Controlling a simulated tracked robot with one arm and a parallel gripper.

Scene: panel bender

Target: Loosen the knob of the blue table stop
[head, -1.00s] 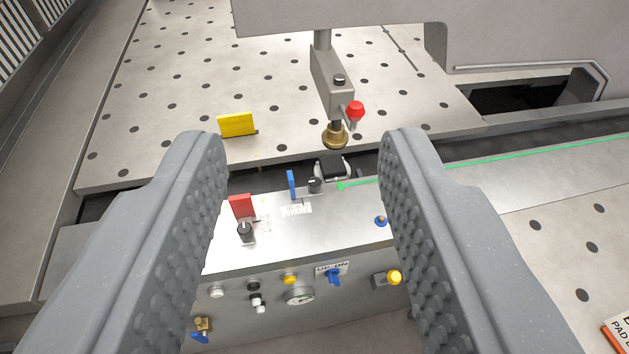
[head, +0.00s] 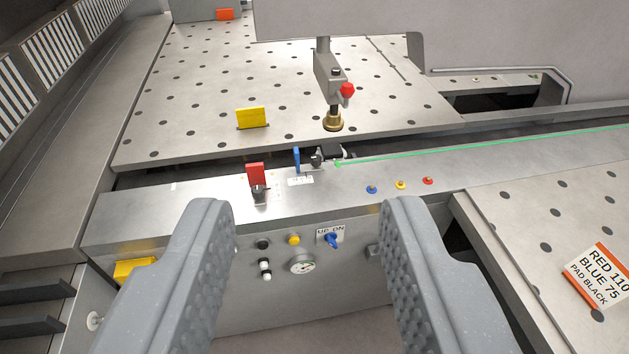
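The blue table stop (head: 297,157) is a small upright blue plate on the metal ledge, near the middle of the head view. A dark knob (head: 316,159) sits just to its right, beside a printed scale (head: 300,181). My gripper (head: 304,215) is open and empty, its two grey padded fingers wide apart at the bottom of the view. The blue stop and its knob lie beyond the fingertips, between them in the picture, and nothing touches them.
A red stop (head: 256,173) with its own dark knob (head: 259,193) stands left of the blue one. A red-handled clamp post with a brass foot (head: 333,121) hangs just behind. Blue, yellow and red buttons (head: 401,184) are at right. A sign (head: 594,273) reads RED 110, BLUE 75, PAD BLACK.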

